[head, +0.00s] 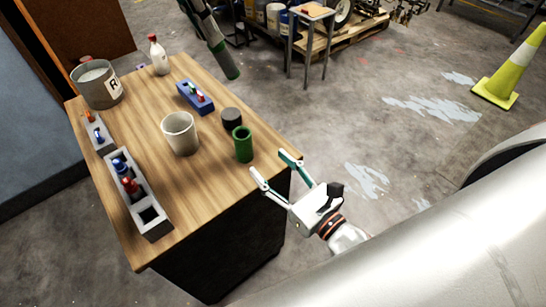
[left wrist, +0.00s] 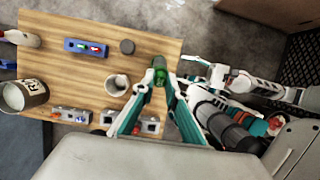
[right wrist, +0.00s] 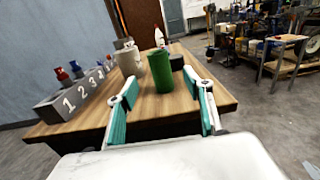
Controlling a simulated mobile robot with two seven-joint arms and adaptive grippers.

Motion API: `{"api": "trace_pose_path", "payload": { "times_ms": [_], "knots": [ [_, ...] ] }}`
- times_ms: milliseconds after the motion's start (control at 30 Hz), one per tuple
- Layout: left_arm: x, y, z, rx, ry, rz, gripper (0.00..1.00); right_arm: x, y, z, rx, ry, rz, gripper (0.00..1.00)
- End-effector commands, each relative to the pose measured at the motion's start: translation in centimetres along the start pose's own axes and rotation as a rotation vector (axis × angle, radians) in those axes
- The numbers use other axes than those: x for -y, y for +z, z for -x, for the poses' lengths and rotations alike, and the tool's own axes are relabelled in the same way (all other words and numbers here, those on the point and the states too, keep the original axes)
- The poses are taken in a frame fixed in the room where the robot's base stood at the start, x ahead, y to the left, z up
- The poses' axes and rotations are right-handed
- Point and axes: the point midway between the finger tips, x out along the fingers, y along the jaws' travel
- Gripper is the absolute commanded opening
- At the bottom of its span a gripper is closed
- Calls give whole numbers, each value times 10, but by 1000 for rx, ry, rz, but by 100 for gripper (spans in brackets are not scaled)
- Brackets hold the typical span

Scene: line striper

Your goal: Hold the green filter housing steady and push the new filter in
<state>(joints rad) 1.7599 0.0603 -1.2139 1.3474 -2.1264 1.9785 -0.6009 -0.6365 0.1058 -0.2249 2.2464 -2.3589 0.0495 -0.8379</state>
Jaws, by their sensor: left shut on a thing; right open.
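The green filter housing (head: 243,146) stands upright on the wooden table near its right edge, open at the top. In the right wrist view the housing (right wrist: 160,72) is ahead, framed between the fingers with nothing on it. My right gripper (head: 271,164) is open and empty at the table edge, just right of the housing and apart from it. No new filter is clearly recognisable.
A pale cup (head: 180,133) and a dark round disc (head: 231,118) stand close to the housing. A blue rack (head: 195,97), a grey numbered box (head: 147,207), a metal bucket (head: 97,84) and a bottle (head: 158,55) stand elsewhere.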

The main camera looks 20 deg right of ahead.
Motion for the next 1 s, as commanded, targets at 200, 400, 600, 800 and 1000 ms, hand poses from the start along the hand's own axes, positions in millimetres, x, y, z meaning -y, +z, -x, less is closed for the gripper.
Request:
{"api": "trace_pose_path", "payload": {
  "times_ms": [200, 400, 600, 800, 1000],
  "knots": [
    [0, 0, 0, 0, 0, 0, 0, -1, 0, -17, -1, 5, 22, 51],
    [0, 0, 0, 0, 0, 0, 0, -2, 0, -52, -1, 5, 20, 51],
    [0, 0, 0, 0, 0, 0, 0, -2, -1, -86, -2, 4, 19, 51],
    [0, 0, 0, 0, 0, 0, 0, -2, -1, -110, -3, 5, 19, 51],
    [0, 0, 0, 0, 0, 0, 0, -2, -2, -120, -4, 6, 19, 51]
  ]
}}
